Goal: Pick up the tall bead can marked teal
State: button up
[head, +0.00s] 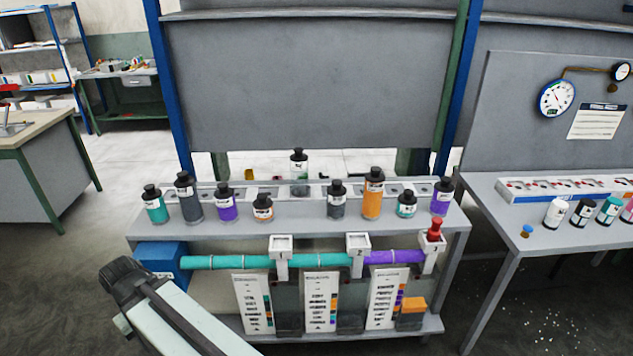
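Several bead cans with black caps and white labels stand in a row on the grey bench. A tall can (299,175) stands at the back middle, behind the row; its body looks grey-green, and its marking is too small to read. A medium teal can (155,208) stands at the left end. A short teal can (405,208) stands right of the middle. Another tall can is orange (373,202), and one is dark grey (189,205). My arm shows at the lower left, in front of the bench and apart from the cans. My gripper's fingertips do not show.
Purple cans (227,210) (441,202), a short orange can (263,212) and a grey can (337,208) share the bench (320,222). A teal and purple tube (225,262) runs below its front. A side table (550,240) at right holds more cans.

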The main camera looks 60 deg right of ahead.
aim_at(299, 160)
jog(key=z, duration=0.15)
jog(key=i, duration=1)
jog(key=u, duration=0.1)
